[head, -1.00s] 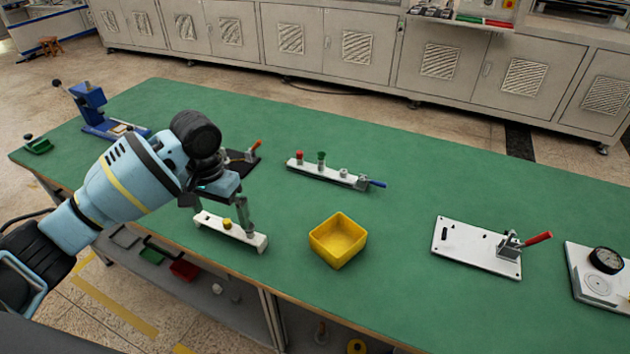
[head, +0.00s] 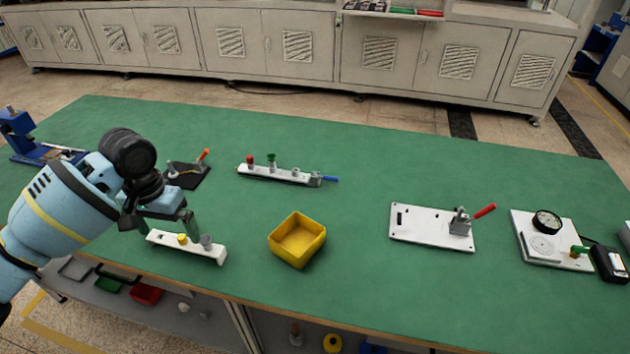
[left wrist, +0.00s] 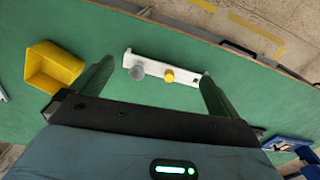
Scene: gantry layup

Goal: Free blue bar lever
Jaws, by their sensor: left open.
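The bar also carries a red knob (head: 250,161), a green knob (head: 271,159) and a grey knob. My left gripper (head: 162,225) is open and empty, well left of the lever, above a second white bar (head: 164,240). In the left wrist view my open fingers (left wrist: 156,82) are spread, with that second bar (left wrist: 150,66) showing between them, bearing a yellow knob and a grey knob. The lever is not in the left wrist view.
A yellow bin (head: 298,241) stands in front of the blue-lever bar. A black plate with an orange lever (head: 203,155) lies left of it. A white plate with a red-handled clamp (head: 432,225) lies right.

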